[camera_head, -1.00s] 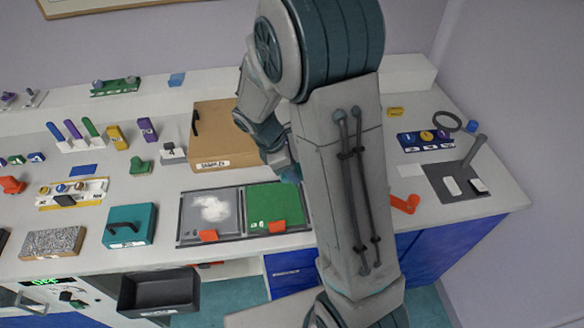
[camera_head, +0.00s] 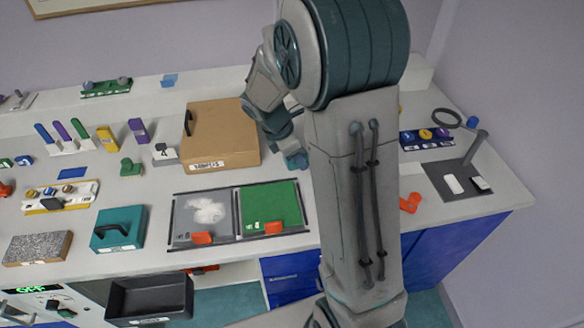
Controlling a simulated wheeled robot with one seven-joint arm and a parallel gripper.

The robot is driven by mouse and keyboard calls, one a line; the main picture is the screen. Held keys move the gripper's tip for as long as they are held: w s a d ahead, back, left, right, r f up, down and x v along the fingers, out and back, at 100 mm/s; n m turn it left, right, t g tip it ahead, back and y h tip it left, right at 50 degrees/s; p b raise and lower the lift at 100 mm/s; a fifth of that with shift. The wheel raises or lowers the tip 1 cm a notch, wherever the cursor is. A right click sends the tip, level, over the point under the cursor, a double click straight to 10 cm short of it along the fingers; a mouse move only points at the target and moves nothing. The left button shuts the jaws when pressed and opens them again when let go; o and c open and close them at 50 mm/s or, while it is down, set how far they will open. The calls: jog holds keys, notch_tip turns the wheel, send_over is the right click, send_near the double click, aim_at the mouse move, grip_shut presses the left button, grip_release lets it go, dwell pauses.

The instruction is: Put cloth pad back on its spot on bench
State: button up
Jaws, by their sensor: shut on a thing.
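My gripper (camera_head: 295,160) hangs over the bench (camera_head: 340,200), just right of the cardboard box and behind the green panel, partly hidden by my own arm. It is shut on a small blue thing at its tip, which I take to be the cloth pad (camera_head: 298,162); little of it shows, and its shape cannot be told. It appears above the bench top, apart from it. The pad's spot cannot be told for certain, as my arm covers part of the bench's right half.
A cardboard box (camera_head: 222,137) stands left of my gripper. A framed tray with white powder (camera_head: 205,212) and a green panel (camera_head: 268,208) lies in front. At right are a dark stand (camera_head: 457,182), an orange piece (camera_head: 410,203) and a blue rack (camera_head: 425,139).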

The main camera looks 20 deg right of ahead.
jog(key=w+d+r+n+t+b, duration=0.2)
jog(key=w+d+n+t+b, duration=0.15)
jog(key=d+n+b, duration=0.6)
jog(key=w+a+f+m, duration=0.1)
jog(key=w+a+f, duration=0.1)
jog(key=w+a+f+m, duration=0.1)
jog(key=w+f, duration=0.1)
jog(key=w, duration=0.1)
jog(key=w+a+f+m+g+b, duration=0.1)
jog(key=w+a+f, duration=0.1)
jog(key=shift+w+a+f+y, duration=0.25)
jog(key=shift+w+a+y, duration=0.05)
jog(key=shift+a+y, duration=0.1)
jog(key=shift+f+b, duration=0.4)
jog(key=shift+f, duration=1.65)
jog(key=shift+f, duration=0.2)
jog(key=o, duration=1)
jog(key=shift+c, duration=0.2)
jog(key=shift+r, duration=0.2)
